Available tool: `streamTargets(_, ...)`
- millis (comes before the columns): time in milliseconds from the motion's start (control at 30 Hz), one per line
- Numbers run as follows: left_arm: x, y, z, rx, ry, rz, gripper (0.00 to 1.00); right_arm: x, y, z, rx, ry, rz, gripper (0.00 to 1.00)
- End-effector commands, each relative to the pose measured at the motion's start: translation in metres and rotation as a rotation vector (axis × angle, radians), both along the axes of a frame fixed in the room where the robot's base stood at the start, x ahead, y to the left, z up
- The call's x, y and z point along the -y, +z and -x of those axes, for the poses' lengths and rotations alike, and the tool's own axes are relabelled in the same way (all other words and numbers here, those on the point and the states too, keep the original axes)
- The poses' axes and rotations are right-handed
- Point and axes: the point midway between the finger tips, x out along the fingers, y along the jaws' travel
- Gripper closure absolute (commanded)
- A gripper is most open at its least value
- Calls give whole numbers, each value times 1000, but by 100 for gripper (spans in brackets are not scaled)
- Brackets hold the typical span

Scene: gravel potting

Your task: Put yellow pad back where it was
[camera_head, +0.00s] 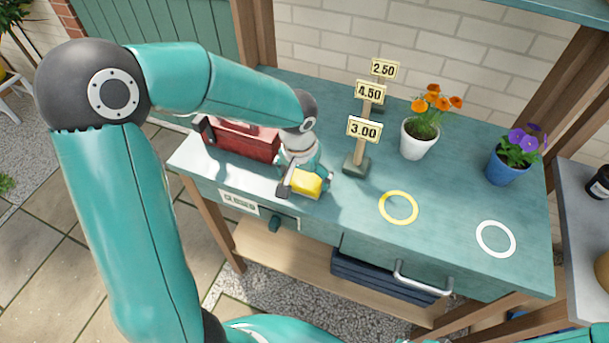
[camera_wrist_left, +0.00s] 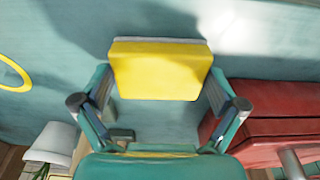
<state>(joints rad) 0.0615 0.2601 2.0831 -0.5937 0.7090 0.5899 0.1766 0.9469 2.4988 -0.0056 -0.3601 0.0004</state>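The yellow pad (camera_head: 305,184) is a small block near the front edge of the teal bench, left of the price signs. It also shows in the left wrist view (camera_wrist_left: 160,72), with a thin pale layer along its far edge. My left gripper (camera_head: 306,181) points down at it. In the left wrist view its two fingers meet the pad's opposite ends, so it is shut on the pad. I cannot tell whether the pad touches the bench or hangs just above it. My right gripper is not in view.
A red box (camera_head: 241,141) stands close behind my left gripper. To the right are price signs on a post (camera_head: 362,130), a yellow ring (camera_head: 398,208), a white ring (camera_head: 496,239), an orange-flowered white pot (camera_head: 417,142) and a purple-flowered blue pot (camera_head: 505,170). The bench around the rings is clear.

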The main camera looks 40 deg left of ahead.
Motion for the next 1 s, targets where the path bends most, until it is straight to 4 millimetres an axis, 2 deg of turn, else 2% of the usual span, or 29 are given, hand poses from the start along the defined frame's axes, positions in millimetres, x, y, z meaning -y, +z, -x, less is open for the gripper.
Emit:
streamTargets(300, 0, 1, 0, 0, 0, 0, 0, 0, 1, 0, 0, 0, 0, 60)
streamTargets(467, 0, 8, 0, 3, 0, -1, 0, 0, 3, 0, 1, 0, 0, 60)
streamTargets(567, 1, 21, 1, 5, 1, 0, 0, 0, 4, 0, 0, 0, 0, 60)
streamTargets(1000, 5, 104, 13, 4, -2, 0, 0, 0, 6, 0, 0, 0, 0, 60)
